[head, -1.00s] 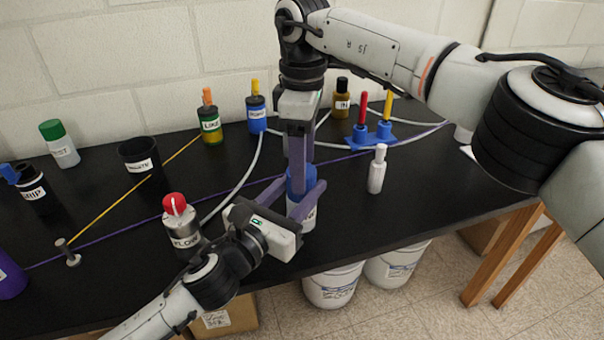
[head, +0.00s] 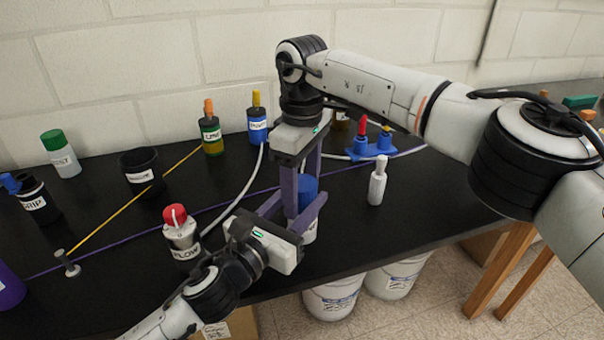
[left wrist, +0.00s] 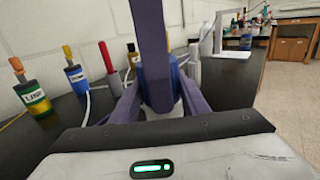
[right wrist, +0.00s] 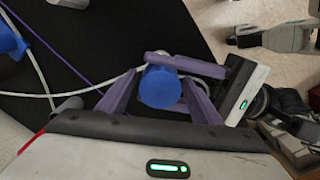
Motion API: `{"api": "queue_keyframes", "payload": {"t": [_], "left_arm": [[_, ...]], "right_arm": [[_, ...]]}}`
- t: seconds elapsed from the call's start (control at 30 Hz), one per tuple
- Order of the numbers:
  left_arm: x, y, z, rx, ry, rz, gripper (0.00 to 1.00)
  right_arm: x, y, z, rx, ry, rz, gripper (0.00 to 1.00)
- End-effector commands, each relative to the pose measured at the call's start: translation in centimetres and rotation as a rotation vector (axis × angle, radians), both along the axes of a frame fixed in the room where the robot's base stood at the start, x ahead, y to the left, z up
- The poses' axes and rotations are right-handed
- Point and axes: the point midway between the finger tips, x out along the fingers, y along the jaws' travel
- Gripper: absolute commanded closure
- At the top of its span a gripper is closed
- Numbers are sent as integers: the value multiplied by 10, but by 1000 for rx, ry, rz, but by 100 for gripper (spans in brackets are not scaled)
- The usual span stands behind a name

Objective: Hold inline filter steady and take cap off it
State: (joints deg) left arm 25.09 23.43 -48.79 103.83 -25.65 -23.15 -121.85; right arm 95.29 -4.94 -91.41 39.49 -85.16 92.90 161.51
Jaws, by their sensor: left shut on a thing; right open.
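The inline filter has a white body (head: 310,232) and a blue cap (head: 309,188) on top. It is upright near the bench's front edge. My left gripper (head: 293,208) is shut on the filter from the side; its fingers flank the white body in the left wrist view (left wrist: 160,112). My right gripper (head: 304,195) points down from above and is open. In the right wrist view the round blue cap (right wrist: 160,88) lies between its spread fingers, with a gap visible on the left side. One right finger hides part of the cap in the left wrist view.
A white bottle (head: 377,183) stands to the right. A blue holder (head: 371,146), tubing and a purple cord (head: 125,250) lie behind. The bench's front edge is close.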

Motion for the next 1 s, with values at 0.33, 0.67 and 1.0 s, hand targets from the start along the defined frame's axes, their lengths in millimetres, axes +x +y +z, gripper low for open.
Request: {"api": "queue_keyframes", "payload": {"t": [0.33, 0.67, 1.0], "left_arm": [[-1, -1, -1, -1, 2, -2, 100], [-1, -1, -1, -1, 2, -2, 100], [-1, -1, -1, -1, 2, -2, 100]], "right_arm": [[0, 0, -5, 0, 0, 0, 41], [0, 0, -5, 0, 0, 0, 83], [0, 0, -4, 0, 0, 280, 84]]}}
